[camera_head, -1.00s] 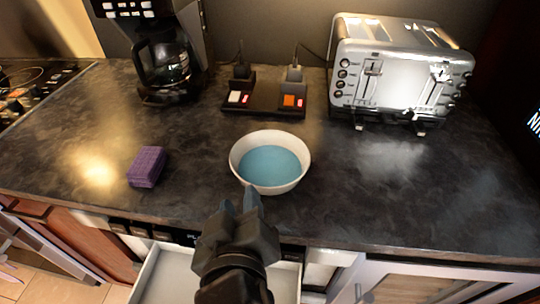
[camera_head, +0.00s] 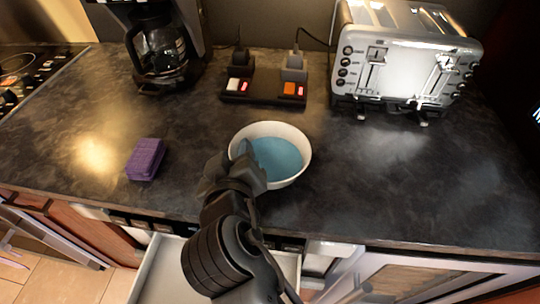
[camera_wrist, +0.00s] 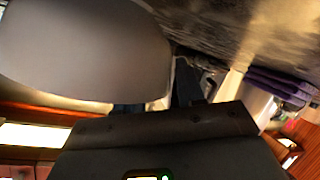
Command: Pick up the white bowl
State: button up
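The white bowl (camera_head: 300,165) with a blue inside stands upright on the dark counter, near the front middle. My gripper (camera_head: 246,160) is at the bowl's left front rim in the head view and covers part of that rim. In the wrist view, the bowl (camera_wrist: 80,50) fills the upper left as a large grey-white curved shape close to the fingers. The fingers (camera_wrist: 158,95) are apart there, with a gap between them, and the bowl's edge partly hides one. Whether a finger touches the bowl cannot be told.
A purple sponge (camera_head: 145,159) lies left of the bowl. Behind stand a coffee maker (camera_head: 160,50), a dark switch block (camera_head: 262,90) and a silver toaster (camera_head: 405,60). An open drawer (camera_head: 155,270) juts below the counter edge. The counter right of the bowl is clear.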

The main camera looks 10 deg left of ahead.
jog(key=shift+c, duration=0.4)
grip_shut()
